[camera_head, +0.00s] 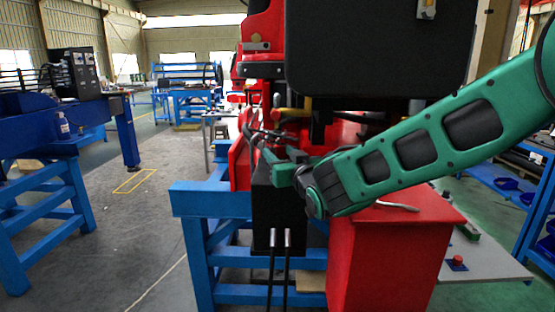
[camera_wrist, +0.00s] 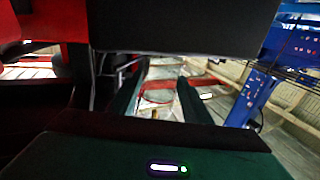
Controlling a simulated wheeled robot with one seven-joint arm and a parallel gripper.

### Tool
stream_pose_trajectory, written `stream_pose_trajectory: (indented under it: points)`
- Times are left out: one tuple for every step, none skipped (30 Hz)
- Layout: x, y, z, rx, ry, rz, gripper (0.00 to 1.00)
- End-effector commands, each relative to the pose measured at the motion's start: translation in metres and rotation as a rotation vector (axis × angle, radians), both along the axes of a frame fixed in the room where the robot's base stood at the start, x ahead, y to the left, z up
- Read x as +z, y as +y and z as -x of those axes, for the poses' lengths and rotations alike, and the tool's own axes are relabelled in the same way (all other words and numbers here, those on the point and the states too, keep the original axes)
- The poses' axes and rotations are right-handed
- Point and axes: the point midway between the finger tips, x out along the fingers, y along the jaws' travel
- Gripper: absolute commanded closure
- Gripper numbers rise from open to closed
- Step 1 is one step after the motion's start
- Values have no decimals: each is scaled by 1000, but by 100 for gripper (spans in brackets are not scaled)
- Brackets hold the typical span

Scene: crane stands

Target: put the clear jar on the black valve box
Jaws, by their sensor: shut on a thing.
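My gripper (camera_head: 279,163) is at the end of my green arm, in front of the red machine, just above a black box. In the wrist view my gripper (camera_wrist: 162,100) has its two fingers on either side of the clear jar (camera_wrist: 158,88), which is see-through with a reddish tint and hard to make out. My gripper is shut on it. In the head view I cannot make out the jar. The black box, which looks like the black valve box (camera_head: 278,217), has two upright levers in front. Part of its top is hidden by my gripper.
A red machine with a large black panel (camera_head: 375,45) rises over my gripper. A red cabinet (camera_head: 390,255) stands to the right under my arm. A blue frame (camera_head: 208,200) stands to the left. A blue bench (camera_head: 50,165) is at far left, with clear floor between.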

Motion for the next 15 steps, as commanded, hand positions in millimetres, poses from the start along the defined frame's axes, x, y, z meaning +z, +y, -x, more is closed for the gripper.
stream_pose_trajectory:
  points:
    - [0,2,-4,-2,-1,0,82]
    - [-4,2,-5,-2,2,1,82]
    - [-11,1,-4,-2,3,2,82]
    - [-13,0,-4,-2,2,2,82]
    - [-15,0,-3,-3,1,1,82]
    - [-15,0,-4,-3,0,1,82]
    - [-15,0,-4,-4,0,1,82]
    - [-15,-1,-4,-4,0,1,82]
    - [-15,-1,-4,-4,0,1,82]
    - [-15,-1,-4,-5,0,1,82]
    - [-15,-1,-4,-5,0,1,82]
    - [-15,-1,-4,-5,0,1,82]
    - [-15,-2,-4,-5,0,1,82]
    - [-16,-2,-4,-5,0,1,82]
    - [-17,-2,-4,-6,0,1,82]
